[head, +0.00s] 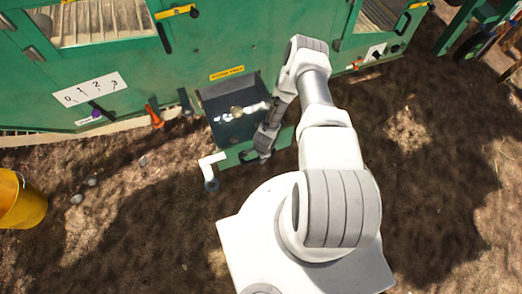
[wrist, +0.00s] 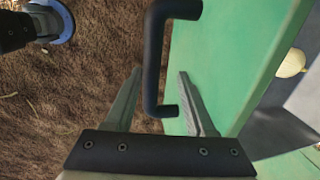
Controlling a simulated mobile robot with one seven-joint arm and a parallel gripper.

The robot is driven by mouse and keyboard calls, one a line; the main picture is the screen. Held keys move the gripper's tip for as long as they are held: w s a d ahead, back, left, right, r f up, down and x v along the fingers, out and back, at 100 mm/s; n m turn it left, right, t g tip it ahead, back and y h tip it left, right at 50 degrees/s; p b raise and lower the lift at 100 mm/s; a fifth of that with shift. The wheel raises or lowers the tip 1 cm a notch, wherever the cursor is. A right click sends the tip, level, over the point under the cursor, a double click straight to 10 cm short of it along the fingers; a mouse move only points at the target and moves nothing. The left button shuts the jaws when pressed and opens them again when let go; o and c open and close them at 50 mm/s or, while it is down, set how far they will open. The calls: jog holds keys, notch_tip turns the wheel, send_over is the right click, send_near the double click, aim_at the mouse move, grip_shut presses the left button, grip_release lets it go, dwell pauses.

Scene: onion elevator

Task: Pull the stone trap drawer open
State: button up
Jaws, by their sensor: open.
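The stone trap drawer (head: 229,92) stands out from the green machine below its yellow label (head: 227,73). Its dark inside shows, with pale stones (head: 237,111) in it. In the wrist view its green front panel (wrist: 215,45) carries a black bar handle (wrist: 153,55). My gripper (wrist: 160,74) is open, with one finger on each side of the handle, the right one close to the panel. I cannot tell whether either finger touches the bar. In the head view my gripper (head: 264,146) is at the drawer front, and my arm covers part of the drawer's right side.
The green machine (head: 120,45) fills the back, with a 0-1-2-3 scale plate (head: 91,89) and an orange-handled lever (head: 154,115) left of the drawer. A yellow bucket (head: 20,200) stands at far left. Loose stones (head: 77,198) lie on the brown ground near it.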

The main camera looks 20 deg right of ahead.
jog(key=s+r+p, duration=0.3)
jog(key=r+p, duration=0.3)
jog(key=r, duration=1.1)
jog(key=w+r+n+t, duration=0.1)
jog(key=w+r+n, duration=0.2)
jog(key=r, duration=0.8)
jog(key=w+r+n, duration=0.3)
jog(key=w+r, duration=0.1)
jog(key=r, duration=0.7)
jog(key=w+r+n+t, duration=0.1)
jog(key=w+r+n, duration=0.2)
jog(key=r, duration=0.7)
jog(key=s+a+r+n, duration=0.1)
jog(key=s+r+n, duration=0.1)
jog(key=s+r, duration=0.45)
jog(key=s+a+r+n+t, duration=0.1)
jog(key=s+r+n, duration=0.15)
jog(key=r, duration=0.65)
jog(key=s+a+r+n, duration=0.1)
jog(key=s+r+n, duration=0.1)
jog(key=s+r, duration=0.4)
jog(key=s+r+n, duration=0.2)
jog(key=s+r, duration=0.3)
jog(key=s, duration=0.2)
notch_tip(320, 180, up, 18)
jog(key=p, duration=1.8)
jog(key=shift+s, duration=0.25)
